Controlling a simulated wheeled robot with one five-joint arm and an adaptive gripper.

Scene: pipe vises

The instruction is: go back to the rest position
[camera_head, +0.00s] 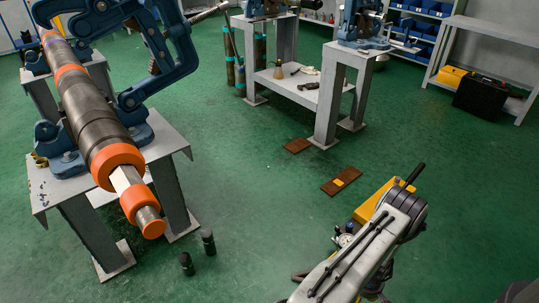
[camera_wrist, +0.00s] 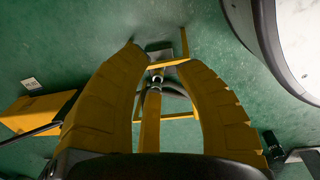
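In the wrist view, the two yellow fingers of my gripper (camera_wrist: 160,57) stand apart with a clear gap between them. The gripper is open and holds nothing. Through the gap I see the green floor and a yellow frame (camera_wrist: 150,125) with a dark hose-like curve behind it. In the head view, my pale arm (camera_head: 365,245) reaches up from the lower right and bends at a dark joint. The gripper itself does not show clearly there.
A dark pipe with orange bands (camera_head: 92,118) lies in blue vises on a grey stand (camera_head: 165,150) at left. Yellow equipment (camera_head: 372,203) stands close behind my arm. Two small dark cylinders (camera_head: 208,242) stand on the floor. The middle floor is mostly clear.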

